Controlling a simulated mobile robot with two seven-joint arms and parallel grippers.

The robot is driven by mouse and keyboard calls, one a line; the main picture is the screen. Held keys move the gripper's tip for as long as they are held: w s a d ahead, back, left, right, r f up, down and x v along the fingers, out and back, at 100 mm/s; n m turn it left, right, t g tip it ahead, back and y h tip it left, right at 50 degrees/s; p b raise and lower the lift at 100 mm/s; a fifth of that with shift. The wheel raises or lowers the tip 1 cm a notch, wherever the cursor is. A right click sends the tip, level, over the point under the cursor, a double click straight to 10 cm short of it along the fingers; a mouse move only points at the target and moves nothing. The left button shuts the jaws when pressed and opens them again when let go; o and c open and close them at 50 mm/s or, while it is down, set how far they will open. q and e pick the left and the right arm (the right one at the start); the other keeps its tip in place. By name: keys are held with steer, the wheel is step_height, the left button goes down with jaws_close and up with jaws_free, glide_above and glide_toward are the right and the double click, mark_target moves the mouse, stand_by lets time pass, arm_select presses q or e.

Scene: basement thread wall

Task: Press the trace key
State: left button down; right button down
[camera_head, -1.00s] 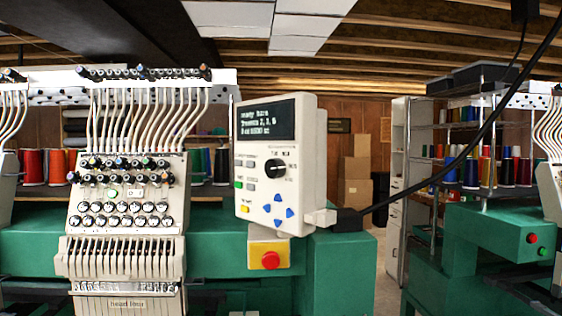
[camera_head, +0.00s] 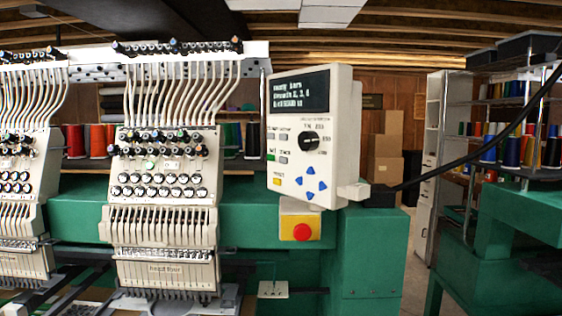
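The control panel (camera_head: 318,140) is a cream box on the green embroidery machine, right of the middle. Its dark screen (camera_head: 300,93) shows lines of small white text. Below it are small grey, green and yellow keys at the left, a black round dial (camera_head: 309,141) and several blue arrow keys (camera_head: 311,184). The key labels are too small to read, so I cannot tell which is the trace key. A red round button (camera_head: 302,232) on a yellow plate sits under the panel. Neither of my grippers is in view.
A multi-needle sewing head (camera_head: 164,190) stands left of the panel, with another at the far left. A black cable (camera_head: 440,165) runs from the panel to the upper right. Shelves of thread cones (camera_head: 520,150) and another green machine stand at the right.

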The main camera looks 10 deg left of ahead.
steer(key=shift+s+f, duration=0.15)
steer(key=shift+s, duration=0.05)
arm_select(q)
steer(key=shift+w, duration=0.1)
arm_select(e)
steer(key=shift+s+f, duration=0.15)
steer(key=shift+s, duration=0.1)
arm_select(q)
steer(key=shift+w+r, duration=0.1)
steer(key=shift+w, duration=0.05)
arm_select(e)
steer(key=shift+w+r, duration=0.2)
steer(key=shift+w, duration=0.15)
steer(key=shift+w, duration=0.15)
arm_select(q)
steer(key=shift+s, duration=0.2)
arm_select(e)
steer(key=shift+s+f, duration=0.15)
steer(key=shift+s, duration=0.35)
